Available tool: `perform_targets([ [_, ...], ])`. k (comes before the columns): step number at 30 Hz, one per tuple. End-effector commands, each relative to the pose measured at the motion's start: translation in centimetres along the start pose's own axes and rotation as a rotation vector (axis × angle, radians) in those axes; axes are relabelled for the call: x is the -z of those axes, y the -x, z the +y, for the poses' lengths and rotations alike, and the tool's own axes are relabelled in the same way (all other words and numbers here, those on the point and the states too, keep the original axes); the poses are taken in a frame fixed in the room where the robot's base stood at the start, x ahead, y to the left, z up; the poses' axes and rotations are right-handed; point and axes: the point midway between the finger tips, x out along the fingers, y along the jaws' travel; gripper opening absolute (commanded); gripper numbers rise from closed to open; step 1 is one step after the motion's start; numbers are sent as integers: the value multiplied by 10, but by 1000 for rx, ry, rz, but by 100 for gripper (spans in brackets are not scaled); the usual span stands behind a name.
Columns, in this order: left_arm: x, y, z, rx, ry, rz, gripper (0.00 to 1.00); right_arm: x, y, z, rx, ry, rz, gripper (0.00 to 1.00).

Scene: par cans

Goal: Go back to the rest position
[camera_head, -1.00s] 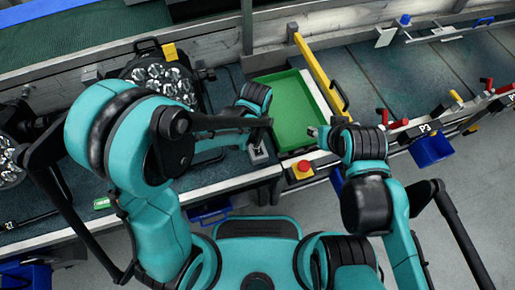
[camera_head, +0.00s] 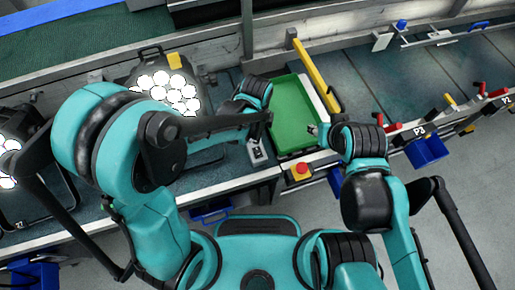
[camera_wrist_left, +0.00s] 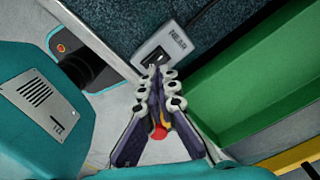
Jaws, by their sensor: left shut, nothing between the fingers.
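My left arm reaches in from the left in the head view, over the bench. Its gripper (camera_wrist_left: 160,75) shows clearly in the left wrist view. Its fingers are shut with nothing between them, at the edge of a grey switch box (camera_wrist_left: 170,38) marked "NEAR". I cannot tell whether they touch it. The switch box also shows in the head view (camera_head: 258,153), just below the left wrist. My right gripper (camera_head: 313,130) points left at the right edge of the green tray (camera_head: 290,115). Its fingers are too small to judge.
A par can (camera_head: 165,92) with glowing white lamps stands behind my left arm. Another lit one (camera_head: 8,160) is at the left edge. A red button (camera_head: 302,169) sits at the bench's front edge. A yellow bar (camera_head: 316,75) runs beside the tray.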

Motion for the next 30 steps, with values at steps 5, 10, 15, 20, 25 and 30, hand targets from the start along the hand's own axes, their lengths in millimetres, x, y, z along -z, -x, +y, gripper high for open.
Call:
perform_targets([
  [5, 0, 14, 0, 0, 0, 0, 0, 6, 9, 0, 0, 0, 0, 40],
  [10, 0, 13, 0, 0, 0, 0, 0, 6, 8, 0, 0, 0, 0, 40],
  [15, 0, 13, 0, 0, 0, 0, 0, 6, 8, 0, 0, 0, 0, 40],
  [20, 0, 13, 0, 0, 0, 0, 0, 6, 8, 0, 0, 0, 0, 40],
  [25, -8, 22, 1, 20, 62, 5, 0, 6, 8, 0, 0, 0, 0, 40],
  [30, -41, 60, 7, 117, 355, 38, 0, 6, 8, 0, 0, 0, 0, 40],
])
